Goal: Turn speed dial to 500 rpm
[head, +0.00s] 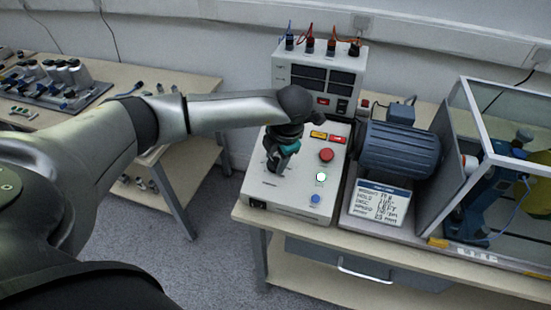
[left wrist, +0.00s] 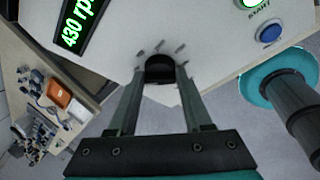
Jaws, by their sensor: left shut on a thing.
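The speed dial (left wrist: 160,66) is a dark round knob on the pale panel of the control box (head: 285,196), with tick marks around it. In the left wrist view the green display (left wrist: 76,28) beside it reads "430 rp", cut off at the edge. My left gripper (head: 274,163) points down at the left part of the box and hides the dial in the head view. In the left wrist view my left gripper (left wrist: 160,79) has its two fingers on either side of the knob, shut on it. My right gripper is not in view.
Right of the gripper are a red button (head: 326,155), a lit green button (head: 320,177) and a blue button (head: 315,198). A blue motor (head: 400,150), a written card (head: 382,200) and a clear-walled enclosure (head: 490,150) stand farther right. Plugged cables (head: 310,45) rise behind.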

